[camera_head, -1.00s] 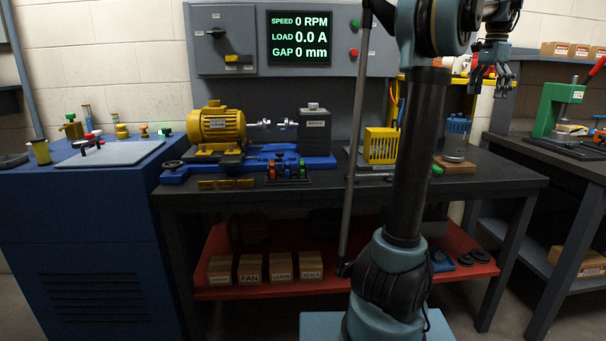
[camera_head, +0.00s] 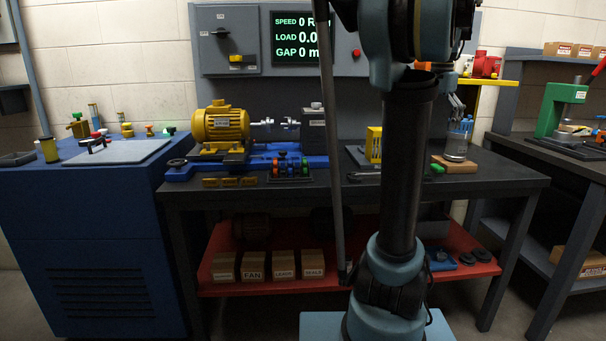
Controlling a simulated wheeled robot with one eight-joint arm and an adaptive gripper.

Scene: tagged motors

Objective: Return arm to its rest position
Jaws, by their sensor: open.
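My arm stands upright in front of the workbench, its dark column and blue-grey joints crossing the right middle of the view. My gripper (camera_head: 457,104) shows only in part, just right of the column. Its grey fingers point down, open, above or in front of a clear blue-tinted container (camera_head: 457,146) on a wooden block. Whether they touch the container cannot be told. The upper arm hides the rest of the gripper and part of the wall panel.
A yellow motor (camera_head: 221,126) sits on a blue test rig on the bench. Red parts (camera_head: 486,66) stand on a yellow stand (camera_head: 497,82) at right. A yellow guard (camera_head: 374,144) is beside my column. A green press (camera_head: 556,108) stands on the right bench.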

